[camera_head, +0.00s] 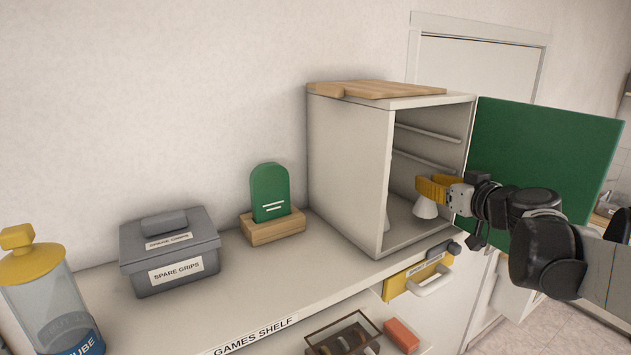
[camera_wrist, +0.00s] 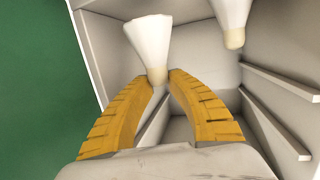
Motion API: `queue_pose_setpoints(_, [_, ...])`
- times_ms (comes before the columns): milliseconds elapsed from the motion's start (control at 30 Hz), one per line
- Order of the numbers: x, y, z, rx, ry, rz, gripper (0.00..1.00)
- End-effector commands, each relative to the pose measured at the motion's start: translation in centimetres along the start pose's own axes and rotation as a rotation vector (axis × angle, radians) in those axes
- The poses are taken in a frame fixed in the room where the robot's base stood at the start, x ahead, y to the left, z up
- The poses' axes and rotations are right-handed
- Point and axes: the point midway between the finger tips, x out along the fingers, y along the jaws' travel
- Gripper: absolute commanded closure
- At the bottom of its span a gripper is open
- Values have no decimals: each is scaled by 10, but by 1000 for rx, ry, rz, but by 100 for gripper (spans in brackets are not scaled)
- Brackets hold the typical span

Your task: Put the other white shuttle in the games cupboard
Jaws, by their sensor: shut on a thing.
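The games cupboard (camera_head: 350,170) is an open-fronted white box on the counter, its green door (camera_head: 535,150) swung open to the right. My gripper (camera_head: 432,188) is at the cupboard's opening, its yellow fingers shut on the tip of a white shuttle (camera_head: 425,208). The shuttle's skirt hangs downward over the cupboard floor; I cannot tell whether it touches. The wrist view shows this shuttle (camera_wrist: 149,42) between the fingertips. A second white shuttle (camera_wrist: 232,12) stands inside, apart from the held one; in the head view it is mostly hidden by the cupboard's side wall.
Side rails (camera_head: 425,133) line the cupboard's inside above the shuttles. A wooden board (camera_head: 375,89) lies on top. A green paddle-shaped piece in a wooden stand (camera_head: 272,228), a grey spare grips box (camera_head: 170,260) and a yellow-lidded jar (camera_head: 45,300) stand left.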

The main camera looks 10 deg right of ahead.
Motion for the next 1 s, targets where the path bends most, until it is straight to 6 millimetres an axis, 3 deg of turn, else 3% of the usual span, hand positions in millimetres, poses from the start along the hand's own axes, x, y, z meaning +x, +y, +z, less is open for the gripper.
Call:
queue_pose_setpoints(467, [49,-13,-4,-1,0,-1,95])
queue_pose_setpoints(700, [51,-12,13,0,0,1,95])
queue_pose_setpoints(1000, [51,-12,15,0,0,1,95])
